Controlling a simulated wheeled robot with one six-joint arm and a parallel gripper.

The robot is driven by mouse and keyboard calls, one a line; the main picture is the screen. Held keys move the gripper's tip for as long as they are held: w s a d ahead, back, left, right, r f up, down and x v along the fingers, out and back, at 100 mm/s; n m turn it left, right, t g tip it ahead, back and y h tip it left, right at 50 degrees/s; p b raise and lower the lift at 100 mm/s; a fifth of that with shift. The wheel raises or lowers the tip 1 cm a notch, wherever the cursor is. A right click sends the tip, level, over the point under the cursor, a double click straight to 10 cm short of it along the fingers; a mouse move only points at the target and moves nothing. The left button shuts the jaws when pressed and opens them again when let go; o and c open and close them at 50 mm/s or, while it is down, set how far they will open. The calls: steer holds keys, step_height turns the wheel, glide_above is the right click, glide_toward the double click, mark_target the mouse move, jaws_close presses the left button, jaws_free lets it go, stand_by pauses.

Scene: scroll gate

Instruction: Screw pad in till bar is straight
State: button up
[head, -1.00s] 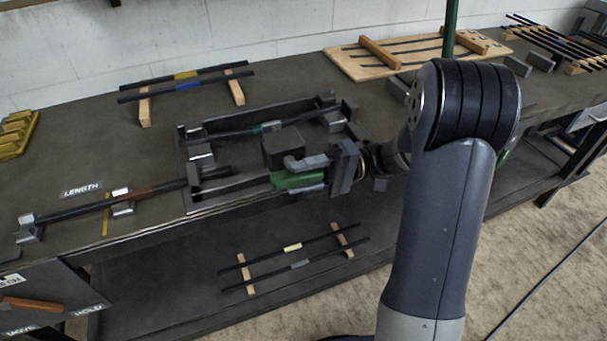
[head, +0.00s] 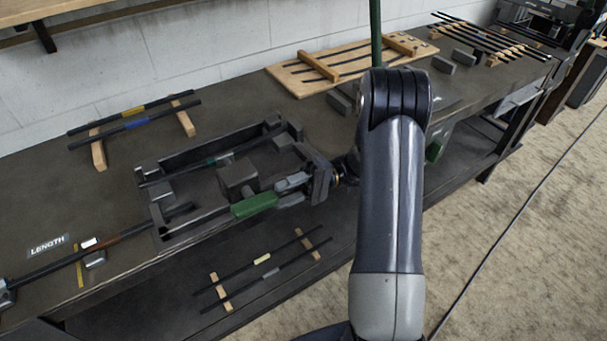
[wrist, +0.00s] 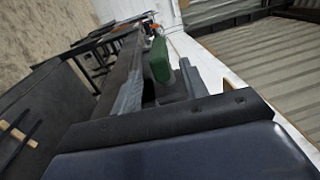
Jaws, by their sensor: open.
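A dark bar with a teal band (head: 220,160) lies along the back of a dark rectangular press frame (head: 205,226) on the bench. A dark block (head: 238,178), which may be the pad's housing, stands in the middle of the frame. A green handle (head: 254,205) lies at the frame's front side, in front of the block. My gripper (head: 277,193) is open at the handle's right end, its grey fingers pointing left. The wrist view shows the green handle (wrist: 160,60) just beyond and between the fingers. I cannot tell whether they touch it, or whether the bar is straight.
A banded bar (head: 100,245) lies at the left by the LENGTH label (head: 48,245). Two bars rest on wooden strips (head: 97,150) at the back left. A wooden board (head: 345,65) lies at the back. More bars (head: 262,262) lie on the lower shelf.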

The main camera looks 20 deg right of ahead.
steer(key=shift+p+v, duration=2.2)
steer(key=shift+p, duration=1.25)
steer(key=shift+f, duration=0.1)
